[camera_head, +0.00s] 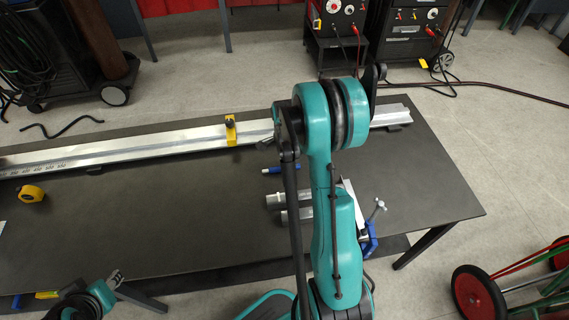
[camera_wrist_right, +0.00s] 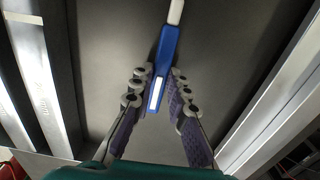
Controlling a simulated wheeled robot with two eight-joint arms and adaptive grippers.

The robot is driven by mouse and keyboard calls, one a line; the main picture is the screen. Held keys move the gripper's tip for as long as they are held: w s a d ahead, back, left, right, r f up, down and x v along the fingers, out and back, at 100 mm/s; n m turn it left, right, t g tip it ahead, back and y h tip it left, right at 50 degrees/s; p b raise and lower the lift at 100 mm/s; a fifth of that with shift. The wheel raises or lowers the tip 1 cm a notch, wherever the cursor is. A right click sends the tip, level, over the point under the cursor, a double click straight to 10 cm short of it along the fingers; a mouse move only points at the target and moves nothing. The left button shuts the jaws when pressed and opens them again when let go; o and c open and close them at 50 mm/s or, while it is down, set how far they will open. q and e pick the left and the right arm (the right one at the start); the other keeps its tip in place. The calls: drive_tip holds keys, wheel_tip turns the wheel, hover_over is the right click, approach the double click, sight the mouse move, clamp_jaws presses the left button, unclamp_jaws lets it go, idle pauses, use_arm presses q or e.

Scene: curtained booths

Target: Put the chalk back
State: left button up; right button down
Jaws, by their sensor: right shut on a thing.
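The chalk, in a blue holder with a white label and a white tip (camera_wrist_right: 163,52), is between the fingers of my right gripper (camera_wrist_right: 158,82) in the right wrist view. Both fingers are shut on the holder, and the white tip points away from the gripper. In the head view the chalk's blue holder (camera_head: 281,170) shows between the long rail and the metal tubes; my right arm hides the right gripper there. I cannot tell whether the chalk touches the table. My left gripper (camera_head: 117,279) is at the lower left, apart from the chalk; its fingers are too small to read.
A long aluminium rail (camera_head: 140,147) with a yellow clamp (camera_head: 231,131) runs along the dark table (camera_head: 180,215). Metal tubes (camera_head: 285,201) and a blue clamp (camera_head: 369,240) are near my right arm. A yellow tape measure (camera_head: 32,194) is at left. The table's middle left is clear.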

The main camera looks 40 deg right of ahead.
drive_tip(key=c, duration=1.4)
unclamp_jaws()
drive_tip(key=shift+r, duration=0.1)
wheel_tip(320, 180, up, 12)
drive_tip(key=shift+a, duration=0.1)
drive_tip(key=s+a+r+n+t, duration=0.3)
drive_tip(key=s+a+n, duration=0.3)
drive_tip(key=a+n, duration=0.5)
drive_tip(key=s+a+r+n+t, duration=0.3)
drive_tip(key=s+a+n+t, duration=0.1)
drive_tip(key=a+n, duration=0.7)
drive_tip(key=shift+s+a+r+n, duration=0.3)
drive_tip(key=shift+s+n, duration=0.6)
